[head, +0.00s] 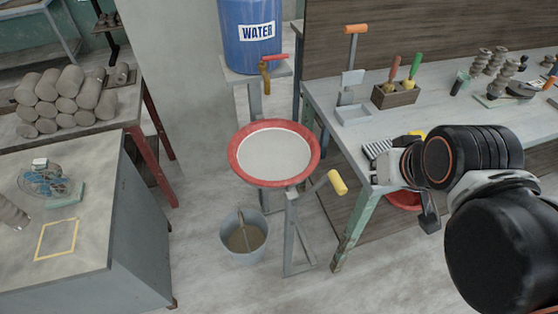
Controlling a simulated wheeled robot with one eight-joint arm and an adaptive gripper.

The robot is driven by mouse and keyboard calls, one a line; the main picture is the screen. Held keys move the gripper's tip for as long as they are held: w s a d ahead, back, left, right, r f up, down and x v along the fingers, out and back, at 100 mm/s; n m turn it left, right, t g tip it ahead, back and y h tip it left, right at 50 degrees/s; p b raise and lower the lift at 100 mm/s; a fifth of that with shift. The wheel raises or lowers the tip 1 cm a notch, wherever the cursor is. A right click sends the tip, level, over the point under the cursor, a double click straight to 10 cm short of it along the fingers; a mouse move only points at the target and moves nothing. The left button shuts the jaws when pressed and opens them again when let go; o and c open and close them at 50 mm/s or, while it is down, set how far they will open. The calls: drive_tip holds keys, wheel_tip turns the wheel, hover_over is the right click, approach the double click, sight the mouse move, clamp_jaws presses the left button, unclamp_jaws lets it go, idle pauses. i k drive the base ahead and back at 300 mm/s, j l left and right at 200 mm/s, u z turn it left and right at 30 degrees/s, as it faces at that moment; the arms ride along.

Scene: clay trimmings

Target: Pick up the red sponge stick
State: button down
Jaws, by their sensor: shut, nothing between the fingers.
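A wooden holder (396,96) stands on the workbench at the right of the head view. Two upright sticks stand in it, one with a dull red top (394,67) and one with a green top (414,65). The dull red one looks like the red sponge stick; its lower end is hidden in the holder. My gripper (429,218) is shut and empty, pointing down near the bench's front edge. It is nearer the camera than the holder and apart from it. My arm covers part of the bench.
A red-rimmed basin (234,166) on a stand is left of the bench, with a yellow-ended handle (337,182) beside it. A bucket (242,252) stands on the floor. An orange-topped tool (355,29) rises behind a grey tray (353,114) left of the holder.

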sight(388, 86)
drive_tip(key=i+l+u, duration=0.15)
drive_tip(key=l, duration=0.8)
drive_tip(key=l+u, duration=0.15)
drive_tip(key=l, duration=0.8)
drive_tip(key=i+l+u, duration=0.1)
drive_tip(key=i+l, duration=0.15)
drive_tip(key=i, duration=0.25)
drive_tip(key=i+l+u, duration=0.15)
drive_tip(key=i+l, duration=0.15)
drive_tip(key=i, duration=0.2)
